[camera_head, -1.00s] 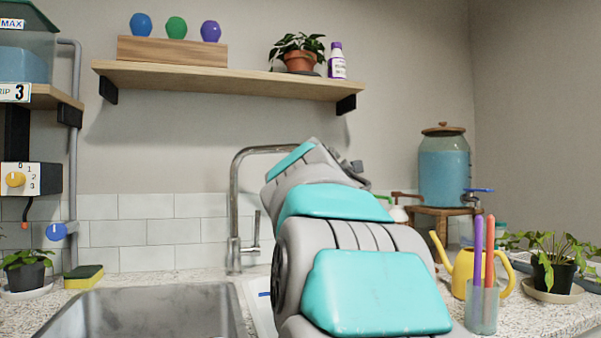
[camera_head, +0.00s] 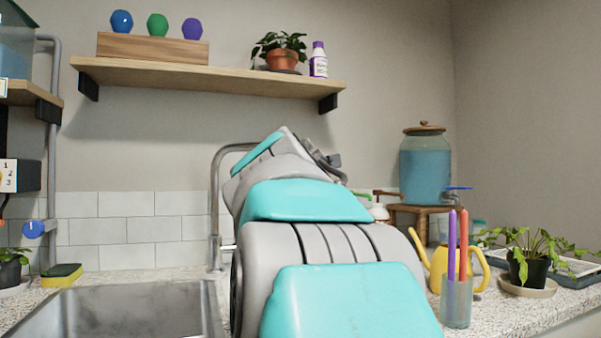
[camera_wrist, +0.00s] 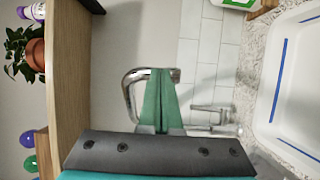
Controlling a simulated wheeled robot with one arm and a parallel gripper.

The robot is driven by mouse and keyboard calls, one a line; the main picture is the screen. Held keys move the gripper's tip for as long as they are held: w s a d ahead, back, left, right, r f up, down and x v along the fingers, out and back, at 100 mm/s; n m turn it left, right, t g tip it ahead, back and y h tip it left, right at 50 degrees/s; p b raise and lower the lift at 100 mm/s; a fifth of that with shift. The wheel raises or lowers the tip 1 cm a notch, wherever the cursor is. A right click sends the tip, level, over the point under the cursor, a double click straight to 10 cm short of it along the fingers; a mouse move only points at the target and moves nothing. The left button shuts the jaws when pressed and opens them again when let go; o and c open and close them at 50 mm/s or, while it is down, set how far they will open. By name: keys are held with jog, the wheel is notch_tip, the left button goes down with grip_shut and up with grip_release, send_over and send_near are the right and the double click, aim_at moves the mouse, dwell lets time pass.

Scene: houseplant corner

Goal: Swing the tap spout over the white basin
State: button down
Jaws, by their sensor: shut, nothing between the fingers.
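The chrome tap (camera_head: 215,205) stands behind the steel sink's right end, its curved spout (camera_head: 232,149) reaching right until my arm hides it. In the wrist view, which is turned sideways, the spout bend (camera_wrist: 128,88) shows just past my fingers. My gripper (camera_wrist: 167,72) is shut and empty, its green fingers together. The fingertips overlap the spout's free end in that picture; I cannot tell whether they touch. The white basin (camera_wrist: 272,92), with blue lines inside, shows at the right of the wrist view. My arm hides it in the head view.
A steel sink (camera_head: 150,297) lies at the left. A wooden shelf (camera_head: 205,78) with a potted plant (camera_head: 281,58) hangs above. A yellow watering can (camera_head: 438,265), a cup of pens (camera_head: 457,300) and a drink dispenser (camera_head: 425,168) stand to the right.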

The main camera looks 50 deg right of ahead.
jog(key=s+d, duration=0.2)
jog(key=s, duration=0.7)
jog(key=shift+s, duration=0.15)
